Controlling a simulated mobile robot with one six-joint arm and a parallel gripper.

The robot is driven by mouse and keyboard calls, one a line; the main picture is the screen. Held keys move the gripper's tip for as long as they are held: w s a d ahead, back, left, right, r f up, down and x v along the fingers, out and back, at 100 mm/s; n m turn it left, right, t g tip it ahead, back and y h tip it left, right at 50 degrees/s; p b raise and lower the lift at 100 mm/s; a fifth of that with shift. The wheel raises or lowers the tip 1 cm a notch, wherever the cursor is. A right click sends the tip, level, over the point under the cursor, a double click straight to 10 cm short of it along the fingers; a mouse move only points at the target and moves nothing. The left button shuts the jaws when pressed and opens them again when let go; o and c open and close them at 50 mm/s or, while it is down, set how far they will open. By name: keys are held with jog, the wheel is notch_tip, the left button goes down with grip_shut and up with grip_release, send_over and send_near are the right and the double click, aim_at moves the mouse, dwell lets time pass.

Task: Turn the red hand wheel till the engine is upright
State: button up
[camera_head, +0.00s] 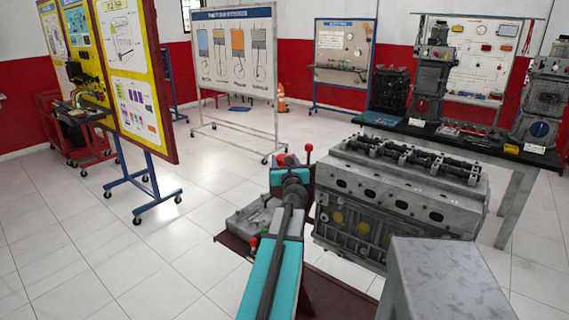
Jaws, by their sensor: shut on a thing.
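The grey engine (400,205) sits to the right of my arm, with its shaft-topped side facing up and slightly tilted in the picture. The red hand wheel (308,149) shows only in parts: a red ball knob on a short stalk stands above my arm's end, and another small red knob shows at lower left. My arm covers most of the wheel's middle. My gripper (292,180) is the dark end of the arm at the wheel, shut on it. Its fingertips are hard to make out.
A dark red stand base (335,296) lies below the engine. A workbench (440,132) with other engines stands at back right. A yellow display board (128,75) on a wheeled blue frame stands at left. The tiled floor between is clear.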

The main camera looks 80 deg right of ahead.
jog(key=shift+n+t, duration=0.4)
jog(key=shift+t, duration=0.2)
jog(key=o, duration=1)
jog(key=shift+o, duration=0.2)
jog(key=shift+s+r, duration=0.1)
